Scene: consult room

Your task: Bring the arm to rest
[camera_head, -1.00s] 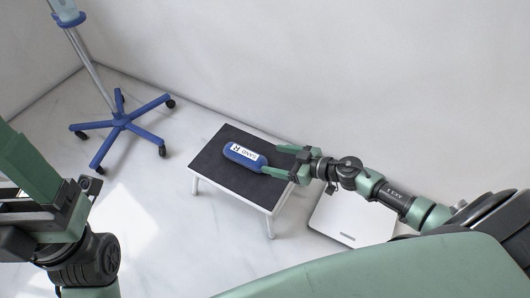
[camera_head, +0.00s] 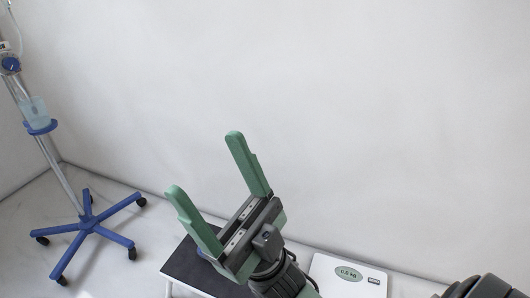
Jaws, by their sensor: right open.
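My right gripper (camera_head: 205,163) is raised in front of the camera, with its two green fingers wide apart and pointing up and to the left. Nothing is between the fingers. Its arm comes up from the bottom of the picture. Behind and below it is the black-topped step stool (camera_head: 190,264), partly covered by the gripper and cut by the bottom edge. My left gripper is not in view.
A drip stand with a blue wheeled base (camera_head: 87,225) stands at the left. A white scale (camera_head: 330,284) with a lit display lies on the floor right of the gripper. A bare pale wall (camera_head: 380,120) fills the back.

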